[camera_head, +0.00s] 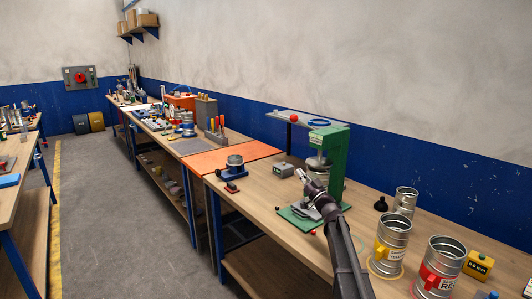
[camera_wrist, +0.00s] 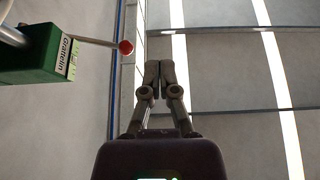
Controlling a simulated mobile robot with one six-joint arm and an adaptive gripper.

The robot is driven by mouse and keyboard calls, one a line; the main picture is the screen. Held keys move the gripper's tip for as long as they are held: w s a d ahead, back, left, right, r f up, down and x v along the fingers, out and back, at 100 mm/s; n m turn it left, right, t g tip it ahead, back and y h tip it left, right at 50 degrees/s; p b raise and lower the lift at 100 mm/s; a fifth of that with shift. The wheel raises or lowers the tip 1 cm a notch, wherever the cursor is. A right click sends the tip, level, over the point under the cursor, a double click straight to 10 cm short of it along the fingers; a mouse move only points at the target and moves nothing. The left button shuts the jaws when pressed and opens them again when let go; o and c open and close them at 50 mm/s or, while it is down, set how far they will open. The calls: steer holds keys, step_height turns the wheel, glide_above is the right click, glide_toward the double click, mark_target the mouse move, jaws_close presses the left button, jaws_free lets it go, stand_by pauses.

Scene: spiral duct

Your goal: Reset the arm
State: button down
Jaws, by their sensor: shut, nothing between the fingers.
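My arm reaches up from the bottom of the head view over the near workbench (camera_head: 262,205). My gripper (camera_head: 302,172) is in front of the green press (camera_head: 334,165), on its left side in the picture. In the wrist view my gripper (camera_wrist: 156,66) is shut, its fingertips together with nothing between them. That view looks up toward the ceiling (camera_wrist: 225,60). The green press head (camera_wrist: 38,55) with its label shows at upper left there, with a red ball (camera_wrist: 126,47) on a lever, apart from my fingers.
Right of the press stand metal duct pieces with a yellow (camera_head: 390,240) and a red (camera_head: 437,268) band. A small grey box (camera_head: 283,169) sits left of the press. An orange mat (camera_head: 232,157) lies farther back. The floor aisle (camera_head: 100,200) is clear.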

steer(key=s+d+f+m+g+h, duration=0.45)
steer(key=s+f+h, duration=0.25)
steer(key=f+h, duration=0.2)
steer(key=s+d+f+m+g+h, duration=0.3)
steer(key=s+d+f+m+h, duration=0.25)
steer(key=s+f+h, duration=0.3)
steer(key=s+a+f+n+g+y, duration=0.1)
steer(key=s+a+f+g, duration=0.1)
steer(key=s, duration=0.6)
steer(key=s+a+f+n+g+y, duration=0.1)
steer(key=s+f+g, duration=0.3)
steer(key=s, duration=0.5)
steer(key=s+a+f+g+y, duration=0.1)
steer(key=s+a+f+g, duration=0.2)
steer(key=s, duration=0.6)
steer(key=shift+s+f+n+g, duration=0.25)
steer(key=shift+f+n+g, duration=0.2)
steer(key=shift+g, duration=0.8)
